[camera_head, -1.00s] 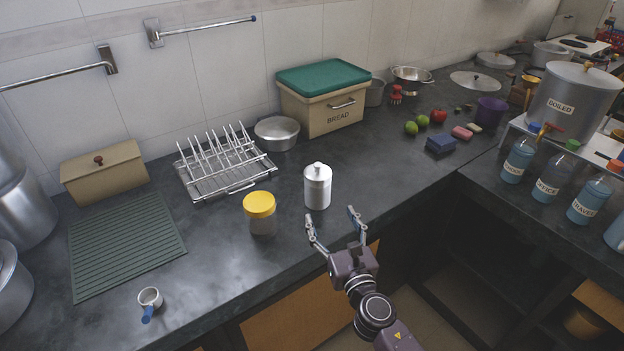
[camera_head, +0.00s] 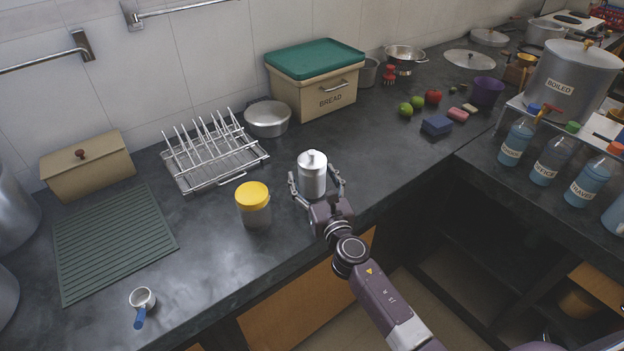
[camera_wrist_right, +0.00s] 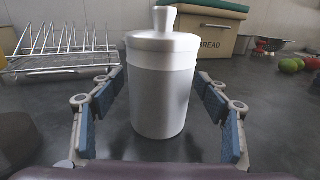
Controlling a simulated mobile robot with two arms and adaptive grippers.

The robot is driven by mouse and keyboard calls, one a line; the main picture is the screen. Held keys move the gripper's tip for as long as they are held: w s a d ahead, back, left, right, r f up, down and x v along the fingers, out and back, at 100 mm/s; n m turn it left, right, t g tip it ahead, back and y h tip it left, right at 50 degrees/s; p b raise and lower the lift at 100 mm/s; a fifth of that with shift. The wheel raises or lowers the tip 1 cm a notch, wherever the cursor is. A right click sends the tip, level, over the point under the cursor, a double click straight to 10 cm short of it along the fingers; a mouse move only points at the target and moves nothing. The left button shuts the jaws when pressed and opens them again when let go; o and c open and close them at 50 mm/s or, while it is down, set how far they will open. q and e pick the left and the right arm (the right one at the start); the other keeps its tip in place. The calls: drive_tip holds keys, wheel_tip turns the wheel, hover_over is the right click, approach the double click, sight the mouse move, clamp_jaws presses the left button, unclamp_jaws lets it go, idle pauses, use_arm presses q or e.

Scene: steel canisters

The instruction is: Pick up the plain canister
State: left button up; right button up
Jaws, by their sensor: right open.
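The plain steel canister (camera_head: 312,176) stands upright on the dark counter, with a knobbed lid and no label. My right gripper (camera_head: 316,188) is open, with one finger on each side of the canister's body. In the right wrist view the canister (camera_wrist_right: 162,95) stands between the two blue-padded fingers of the right gripper (camera_wrist_right: 162,110), with a gap showing on both sides. The gripper's palm is on the near side of the canister. My left gripper is not in view.
A yellow-lidded jar (camera_head: 254,206) stands close to the left of the canister. The counter to the canister's right is clear.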

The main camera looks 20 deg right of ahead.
drive_tip(key=c, duration=1.4)
drive_tip(key=shift+r, duration=0.1)
